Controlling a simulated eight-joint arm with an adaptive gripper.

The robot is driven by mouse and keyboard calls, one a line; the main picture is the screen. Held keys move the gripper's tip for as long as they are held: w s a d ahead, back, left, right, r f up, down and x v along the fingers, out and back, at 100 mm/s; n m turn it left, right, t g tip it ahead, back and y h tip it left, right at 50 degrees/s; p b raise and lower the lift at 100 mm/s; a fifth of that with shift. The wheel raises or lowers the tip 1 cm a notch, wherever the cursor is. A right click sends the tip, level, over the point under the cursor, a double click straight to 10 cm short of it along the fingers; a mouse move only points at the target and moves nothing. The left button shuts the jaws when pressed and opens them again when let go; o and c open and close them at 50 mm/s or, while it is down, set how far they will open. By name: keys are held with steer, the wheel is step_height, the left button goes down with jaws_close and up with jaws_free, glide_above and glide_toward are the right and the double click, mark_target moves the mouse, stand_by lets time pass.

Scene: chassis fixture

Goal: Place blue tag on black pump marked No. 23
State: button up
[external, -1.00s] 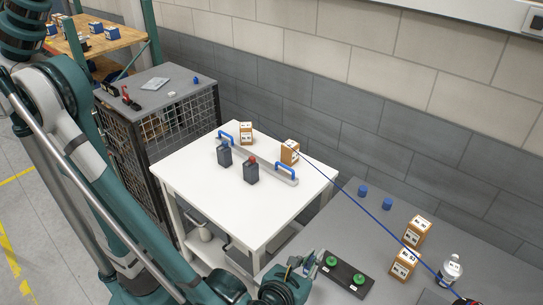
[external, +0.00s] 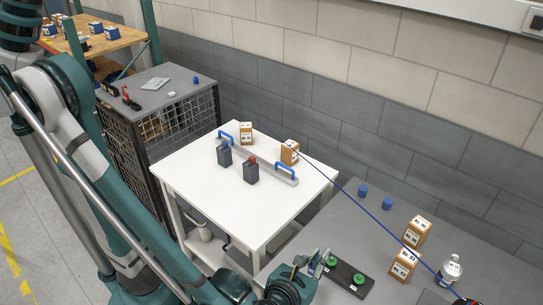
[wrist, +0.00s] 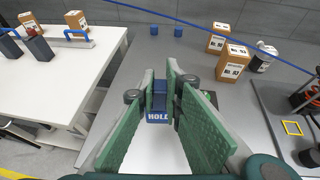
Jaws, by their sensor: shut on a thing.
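My gripper (wrist: 160,95) is shut on a blue tag (wrist: 158,116) with white lettering that reads HOLD, held between its green fingers in the wrist view. The tag cannot be made out there. Small white labels on the block are too small to read. I cannot identify a pump marked No. 23. In the wrist view the fingers hide most of that block.
A white table (external: 200,180) holds dark bottles (external: 251,172) and a blue-handled bar. The grey table's middle is clear.

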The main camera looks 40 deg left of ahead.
steer(key=w+d+r+p, duration=0.35)
steer(key=w+d, duration=0.45)
steer(key=d, duration=0.3)
steer(key=w+d+r+p, duration=0.2)
steer(key=w+d+r, duration=0.2)
steer(key=w+d, duration=0.45)
steer(key=w+d+r+m+h+p, duration=0.1)
steer(key=w+d+p, duration=0.3)
steer(key=w+d, duration=1.1)
steer(key=shift+w+d+r+h+p, duration=0.3)
steer(key=shift+w+r+p, duration=0.1)
steer(key=shift+w, duration=0.55)
steer(key=shift+f, duration=0.15)
step_height(320, 180, down, 6)
steer(key=shift+f+b, duration=0.3)
steer(key=shift+f, duration=1.6)
steer(key=shift+f, duration=0.2)
